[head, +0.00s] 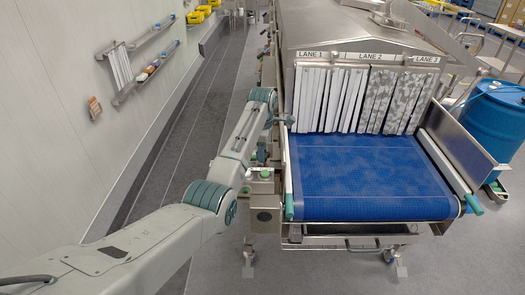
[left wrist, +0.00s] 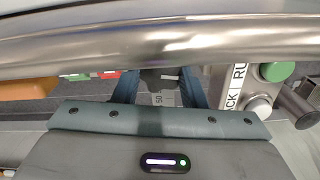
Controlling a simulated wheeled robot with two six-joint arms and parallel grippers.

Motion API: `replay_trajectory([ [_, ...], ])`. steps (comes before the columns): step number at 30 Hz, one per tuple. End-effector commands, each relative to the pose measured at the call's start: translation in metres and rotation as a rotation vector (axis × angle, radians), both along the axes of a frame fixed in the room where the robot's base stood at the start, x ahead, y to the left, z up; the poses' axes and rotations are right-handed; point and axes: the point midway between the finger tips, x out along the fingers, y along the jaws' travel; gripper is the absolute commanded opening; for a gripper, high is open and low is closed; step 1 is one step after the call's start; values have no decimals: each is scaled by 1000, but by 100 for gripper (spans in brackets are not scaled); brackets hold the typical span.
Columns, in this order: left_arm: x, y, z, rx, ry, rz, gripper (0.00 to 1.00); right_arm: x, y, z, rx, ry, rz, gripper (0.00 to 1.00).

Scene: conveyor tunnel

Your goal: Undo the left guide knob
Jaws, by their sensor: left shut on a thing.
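My left arm reaches in from the left in the head view, and its gripper (head: 284,120) is at the left side of the conveyor, by the upper end of the left guide rail (head: 288,172). In the left wrist view the two fingers of the gripper (left wrist: 157,92) are on either side of a dark knob (left wrist: 160,78) under a steel bar (left wrist: 170,42). The gripper is shut on this knob. The bar hides the knob's upper part, and the knob is too small to make out in the head view. My right gripper is not in view.
The blue belt (head: 370,180) is bare, with strip curtains (head: 350,98) at its far end. A control box (head: 264,205) stands left of the belt; green (left wrist: 275,72) and white (left wrist: 257,107) buttons show close by. A blue drum (head: 495,115) stands at right.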

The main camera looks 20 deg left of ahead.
Motion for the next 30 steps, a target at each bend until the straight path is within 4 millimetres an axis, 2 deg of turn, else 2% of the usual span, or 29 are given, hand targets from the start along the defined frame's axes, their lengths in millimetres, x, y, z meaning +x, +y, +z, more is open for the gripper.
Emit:
replay_trajectory([
  [6,2,1,4,1,-8,1,15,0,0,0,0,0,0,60],
  [7,2,0,4,1,-8,1,44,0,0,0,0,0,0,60],
  [9,2,0,3,1,-7,0,58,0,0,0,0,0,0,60],
  [10,2,0,3,1,-7,0,60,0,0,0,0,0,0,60],
  [18,1,0,2,0,-3,-1,60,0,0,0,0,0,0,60],
  [22,2,0,9,0,-6,-1,60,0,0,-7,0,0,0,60],
  [26,2,0,30,0,-8,-1,60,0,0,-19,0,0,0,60],
  [29,2,0,52,0,-9,-1,60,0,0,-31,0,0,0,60],
  [30,2,0,65,0,-8,-1,60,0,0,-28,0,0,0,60],
])
